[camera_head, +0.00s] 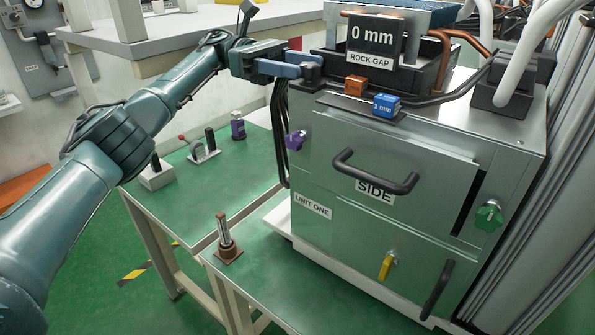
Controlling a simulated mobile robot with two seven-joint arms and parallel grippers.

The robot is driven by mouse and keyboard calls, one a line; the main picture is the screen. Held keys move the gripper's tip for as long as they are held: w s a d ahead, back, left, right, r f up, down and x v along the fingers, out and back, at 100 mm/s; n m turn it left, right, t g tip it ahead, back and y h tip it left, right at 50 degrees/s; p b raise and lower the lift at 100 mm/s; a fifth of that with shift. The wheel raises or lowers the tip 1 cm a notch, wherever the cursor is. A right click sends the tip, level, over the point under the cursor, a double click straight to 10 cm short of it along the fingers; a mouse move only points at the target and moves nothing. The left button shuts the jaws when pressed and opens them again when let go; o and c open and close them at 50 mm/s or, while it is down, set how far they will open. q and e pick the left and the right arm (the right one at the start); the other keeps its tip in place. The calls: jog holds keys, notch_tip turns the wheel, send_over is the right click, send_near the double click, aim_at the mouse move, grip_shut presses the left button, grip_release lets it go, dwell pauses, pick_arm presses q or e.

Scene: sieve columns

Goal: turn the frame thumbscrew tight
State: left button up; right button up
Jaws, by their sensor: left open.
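Unit one (335,225), a grey metal cabinet with a side door, stands on a green-topped table. A purple knob (296,140) is at the door's upper left and a green lobed knob (489,216) at its right. A yellow handle (387,266) is low on the front. No label shows which is the frame thumbscrew, and how tight they are cannot be seen. My left gripper (302,66) is open beside the cabinet's upper left edge, above and apart from the purple knob. Nothing shows between its fingers. My right gripper is out of view.
A "0 mm" rock gap display (376,40) stands on top, with an orange block (355,85) and a blue block (386,105) in front. Black door handles (375,172) stick out. A brown-based post (228,243) and several small fixtures stand left. Cables hang behind my gripper.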

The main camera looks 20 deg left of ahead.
pick_arm(q)
jog(key=shift+a+f+n+t, duration=0.1)
jog(key=shift+f+n+t, duration=0.05)
jog(key=shift+n+t, duration=0.45)
